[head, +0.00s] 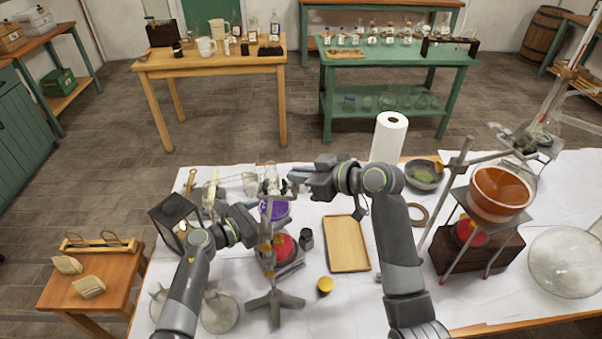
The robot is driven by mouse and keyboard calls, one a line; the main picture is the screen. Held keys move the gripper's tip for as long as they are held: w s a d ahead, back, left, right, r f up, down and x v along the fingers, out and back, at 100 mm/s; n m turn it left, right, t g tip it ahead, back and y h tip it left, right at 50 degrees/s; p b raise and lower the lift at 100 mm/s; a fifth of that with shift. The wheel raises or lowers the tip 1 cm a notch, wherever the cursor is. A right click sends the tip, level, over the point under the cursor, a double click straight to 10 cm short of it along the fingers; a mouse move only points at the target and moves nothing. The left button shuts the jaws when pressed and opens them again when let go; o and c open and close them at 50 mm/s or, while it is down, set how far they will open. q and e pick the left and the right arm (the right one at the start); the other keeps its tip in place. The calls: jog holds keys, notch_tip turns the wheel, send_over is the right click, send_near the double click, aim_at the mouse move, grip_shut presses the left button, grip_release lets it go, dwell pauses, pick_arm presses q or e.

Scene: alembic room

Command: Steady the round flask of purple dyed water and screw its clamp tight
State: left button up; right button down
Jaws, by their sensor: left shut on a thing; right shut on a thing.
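The round flask of purple dyed water (277,211) is held on a metal stand (275,302) in the middle of the front table, above a red burner (283,246). My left gripper (259,222) comes in from the left and is shut at the flask's left side; its fingertips are partly hidden. My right gripper (291,183) reaches in from the right and is shut at the clamp (274,195) above the flask. The clamp's screw is too small to see clearly between the fingers.
A wooden tray (347,243) lies right of the stand, with a small yellow-topped item (325,286) in front. A paper roll (388,137) stands behind. A tripod with an orange bowl (500,193) is at the right. A dark lantern (175,222) stands at the left.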

jog(key=shift+s+a+m+t+h, duration=0.1)
jog(key=shift+s+m+t+h, duration=0.05)
jog(key=shift+m+t+h, duration=1.25)
jog(key=c, duration=1.5)
grip_release()
jog(key=shift+s, duration=0.1)
jog(key=v, duration=1.1)
jog(key=shift+s+d+r, duration=0.2)
jog(key=shift+d, duration=0.2)
